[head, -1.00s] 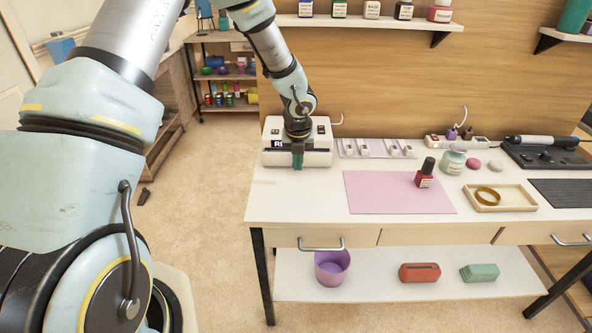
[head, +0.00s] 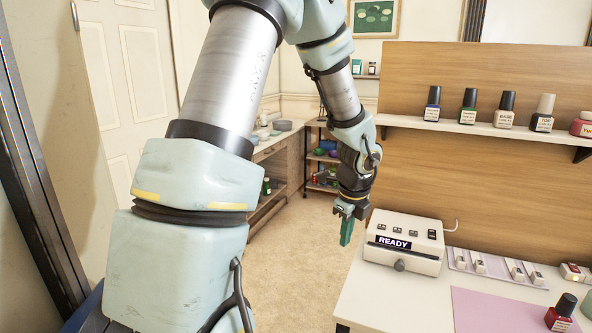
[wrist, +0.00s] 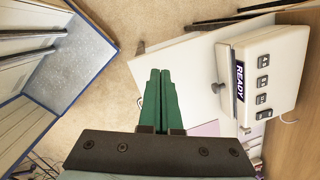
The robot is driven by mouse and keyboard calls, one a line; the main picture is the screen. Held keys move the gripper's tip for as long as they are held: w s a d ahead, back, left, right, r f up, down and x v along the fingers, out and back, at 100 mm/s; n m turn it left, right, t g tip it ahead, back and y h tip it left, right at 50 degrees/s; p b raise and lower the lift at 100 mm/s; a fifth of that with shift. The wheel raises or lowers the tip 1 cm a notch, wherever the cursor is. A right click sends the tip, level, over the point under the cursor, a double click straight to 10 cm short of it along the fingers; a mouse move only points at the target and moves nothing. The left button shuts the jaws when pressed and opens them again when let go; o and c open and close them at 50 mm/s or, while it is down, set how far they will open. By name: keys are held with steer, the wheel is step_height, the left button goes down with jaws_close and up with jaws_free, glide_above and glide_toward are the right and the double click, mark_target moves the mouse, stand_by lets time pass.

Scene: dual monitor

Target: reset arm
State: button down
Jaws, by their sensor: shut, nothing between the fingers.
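My gripper (head: 347,231) has green fingers and points down, in the air to the left of the desk in the head view. In the wrist view its two green fingers (wrist: 158,98) are together with nothing between them. My arm is bent, reaching forward and then down. A white box with a "READY" display (head: 403,243) stands on the desk's left end, to the right of my gripper and apart from it. The box also shows at the right of the wrist view (wrist: 265,72).
The white desk (head: 385,297) carries a pink mat (head: 492,312), a red bottle (head: 562,313) and a strip of small holders (head: 497,268). A wall shelf (head: 475,127) holds several bottles. Carpeted floor (head: 300,235) is clear below and left of my gripper. Cabinets (head: 268,165) line the back.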

steer(key=s+a+r+n, duration=0.2)
steer(key=s+a+n, duration=0.3)
steer(key=a+n, duration=0.5)
steer(key=s+a+r+n, duration=0.3)
steer(key=a+n, duration=0.6)
steer(key=n, duration=0.7)
steer(key=shift+s+a+r+g, duration=0.3)
steer(key=shift+s+a+r, duration=0.1)
steer(key=shift+s, duration=0.45)
steer(key=c, duration=1.6)
jaws_free()
